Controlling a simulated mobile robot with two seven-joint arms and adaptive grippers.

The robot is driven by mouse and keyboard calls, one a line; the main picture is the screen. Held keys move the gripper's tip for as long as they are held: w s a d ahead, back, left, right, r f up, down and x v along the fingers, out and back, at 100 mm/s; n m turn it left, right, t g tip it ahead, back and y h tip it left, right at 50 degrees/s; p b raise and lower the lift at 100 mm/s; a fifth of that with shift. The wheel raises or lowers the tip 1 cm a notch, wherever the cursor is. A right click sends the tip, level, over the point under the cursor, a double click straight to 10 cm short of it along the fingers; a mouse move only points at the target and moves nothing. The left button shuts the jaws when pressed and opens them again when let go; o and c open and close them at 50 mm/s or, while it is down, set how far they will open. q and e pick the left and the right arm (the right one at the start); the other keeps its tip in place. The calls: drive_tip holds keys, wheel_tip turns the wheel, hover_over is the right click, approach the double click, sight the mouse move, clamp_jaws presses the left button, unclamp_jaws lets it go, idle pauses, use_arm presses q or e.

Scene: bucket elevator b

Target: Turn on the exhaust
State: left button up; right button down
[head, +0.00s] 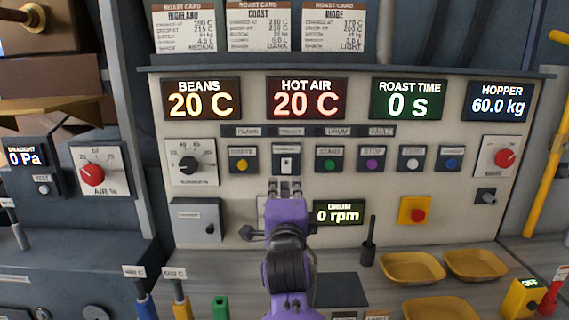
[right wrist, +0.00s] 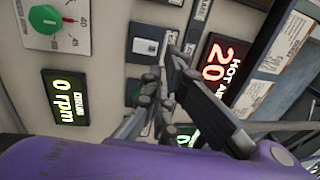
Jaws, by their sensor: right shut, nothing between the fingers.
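My right gripper (head: 285,188) is shut and empty, raised in front of the control panel (head: 240,215). Its tips are just below a white switch (head: 287,161) in a dark plate. In the right wrist view the shut fingers (right wrist: 168,65) point toward the panel, with the white switch (right wrist: 145,46) close beside them. I cannot tell whether they touch it. No label reading exhaust is legible; the small labels are blurred. At the far left, a draught display (head: 25,158) reads 0 Pa beside an AIR % dial (head: 92,175). My left gripper is not in view.
A yellow button (head: 242,160) and a green button (head: 328,160) flank the switch. The drum display (head: 338,213) reads 0 rpm. A red stop button (head: 417,215) sits lower right. Yellow trays (head: 412,268) and upright handles (head: 181,300) occupy the shelf below.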

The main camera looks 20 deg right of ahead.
drive_tip(key=p, duration=0.1)
approach(286, 166)
drive_tip(key=w+r, duration=0.2)
drive_tip(key=w, duration=0.1)
drive_tip(key=w+d+r, duration=0.1)
drive_tip(key=w, duration=0.1)
drive_tip(key=shift+w+r, duration=0.1)
drive_tip(key=shift+r, duration=0.25)
drive_tip(key=shift+w+d, duration=0.1)
drive_tip(key=shift+w, duration=0.45)
drive_tip(key=shift+f, duration=0.1)
